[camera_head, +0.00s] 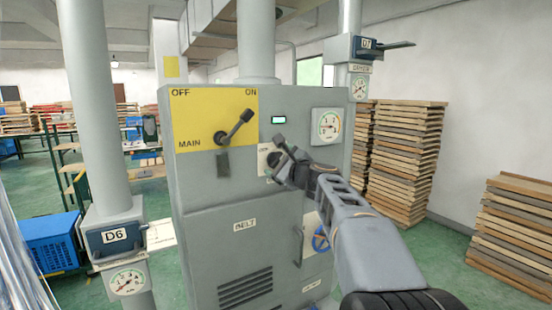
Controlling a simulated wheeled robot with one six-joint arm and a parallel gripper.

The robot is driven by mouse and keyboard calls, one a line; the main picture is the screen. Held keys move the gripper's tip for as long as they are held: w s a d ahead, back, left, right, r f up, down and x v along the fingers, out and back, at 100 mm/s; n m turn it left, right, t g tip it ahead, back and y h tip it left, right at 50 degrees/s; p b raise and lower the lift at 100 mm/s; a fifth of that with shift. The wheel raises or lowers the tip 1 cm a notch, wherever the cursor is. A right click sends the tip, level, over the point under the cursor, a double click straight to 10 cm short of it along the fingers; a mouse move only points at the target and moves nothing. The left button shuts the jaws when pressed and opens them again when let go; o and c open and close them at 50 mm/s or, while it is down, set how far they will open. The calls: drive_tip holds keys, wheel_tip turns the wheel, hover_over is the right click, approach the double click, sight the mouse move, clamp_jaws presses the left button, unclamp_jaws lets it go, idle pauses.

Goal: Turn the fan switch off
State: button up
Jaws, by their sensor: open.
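A grey machine cabinet (235,215) stands in the middle. A small pale switch plate (264,158) is on its front, right of the yellow panel. The plate is mostly hidden by my gripper, and I cannot read its label or see its knob's position. My gripper (277,158) is open in front of this plate, its fingers pointing left at it. I cannot tell whether they touch the switch. A small green-lit indicator (278,119) sits above the plate.
The yellow MAIN panel (196,107) has a dark lever (235,127) tilted toward ON. A gauge (329,125) is right of the indicator. A blue hand wheel (320,243) and a door handle (299,246) are below. Stacked boards (403,155) stand to the right.

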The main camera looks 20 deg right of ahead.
drive_tip(key=shift+w+a, duration=0.15)
drive_tip(key=shift+w, duration=1.15)
drive_tip(key=shift+c, duration=0.3)
drive_tip(key=c, duration=0.9)
drive_tip(key=shift+o, duration=0.2)
